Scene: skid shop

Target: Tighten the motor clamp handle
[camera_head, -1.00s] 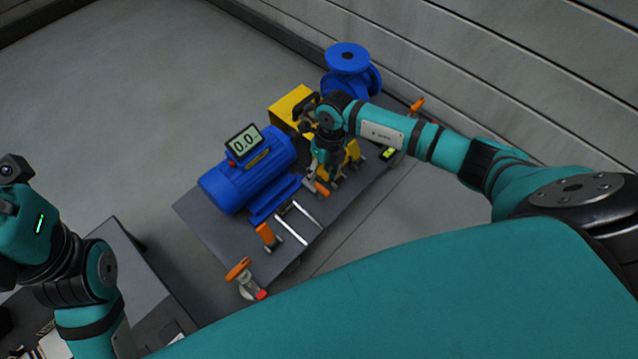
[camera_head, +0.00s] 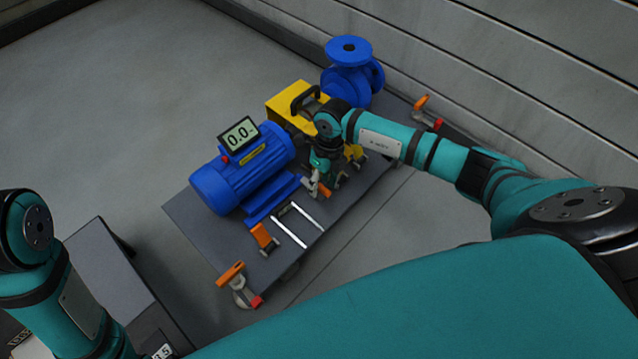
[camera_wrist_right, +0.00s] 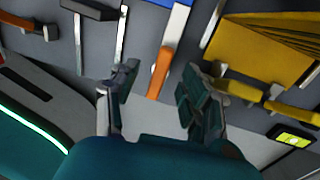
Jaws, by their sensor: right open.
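The blue motor (camera_head: 240,172) sits on the dark skid plate (camera_head: 190,222). An orange clamp handle (camera_head: 264,236) stands at the motor's near side, left of two pale rails. A second orange clamp handle is at the rails' right end, mostly hidden by my right gripper in the head view. My right gripper (camera_head: 325,186) is low over the plate there. In the right wrist view its fingers (camera_wrist_right: 160,92) are apart, with the orange handle (camera_wrist_right: 160,72) between and just beyond them; contact is unclear. My left arm is at the left edge, its gripper out of frame.
A display (camera_head: 239,136) reading 0.0 stands on the motor. A yellow guard (camera_head: 288,97) and blue pump (camera_head: 350,80) lie behind my right gripper. Orange-handled corner clamps (camera_head: 230,274) and (camera_head: 421,103) hold the skid's ends. Open floor (camera_head: 120,100) lies to the left.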

